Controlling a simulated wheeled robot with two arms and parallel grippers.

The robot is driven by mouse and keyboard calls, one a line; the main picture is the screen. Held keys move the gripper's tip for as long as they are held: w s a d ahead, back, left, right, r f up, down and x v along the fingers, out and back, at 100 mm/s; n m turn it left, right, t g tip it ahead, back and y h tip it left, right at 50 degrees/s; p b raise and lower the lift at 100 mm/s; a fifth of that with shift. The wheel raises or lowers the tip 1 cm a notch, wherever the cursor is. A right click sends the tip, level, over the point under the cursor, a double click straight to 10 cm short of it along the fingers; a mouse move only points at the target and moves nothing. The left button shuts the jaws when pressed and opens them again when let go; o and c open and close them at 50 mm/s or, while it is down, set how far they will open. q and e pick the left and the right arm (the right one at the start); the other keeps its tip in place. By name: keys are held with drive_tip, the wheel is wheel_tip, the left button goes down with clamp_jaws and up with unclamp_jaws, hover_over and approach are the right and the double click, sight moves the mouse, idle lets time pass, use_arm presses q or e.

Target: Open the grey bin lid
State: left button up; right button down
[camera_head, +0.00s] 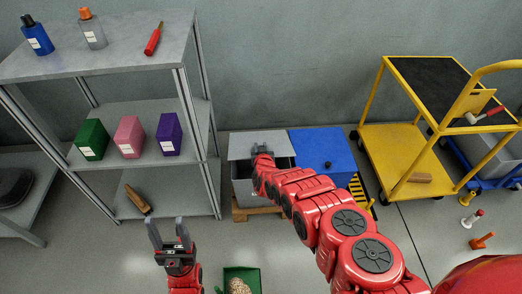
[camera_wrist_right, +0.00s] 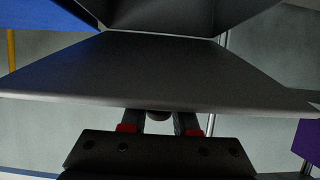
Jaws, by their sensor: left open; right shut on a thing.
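My left gripper (camera_head: 168,230) is open and empty, left of and nearer than the bin.
A blue bin lid (camera_head: 325,150) adjoins on the right. A metal shelf (camera_head: 110,62) with bottles and boxes stands left. A yellow cart (camera_head: 395,145) stands right. A green crate (camera_head: 228,270) lies in front on the floor. Open floor lies between crate and bin.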

drive_tip(key=shift+w+r, duration=0.4)
drive_tip(key=shift+r, duration=0.05)
drive_tip(key=shift+w+r+g+b, duration=0.4)
drive_tip(key=shift+r+g+b, duration=0.2)
drive_tip(key=shift+b, duration=0.35)
drive_tip(key=shift+w+r+g+b, duration=0.4)
drive_tip(key=shift+r+g+b, duration=0.15)
drive_tip(key=shift+b, duration=0.4)
drive_tip(key=c, duration=0.7)
unclamp_jaws()
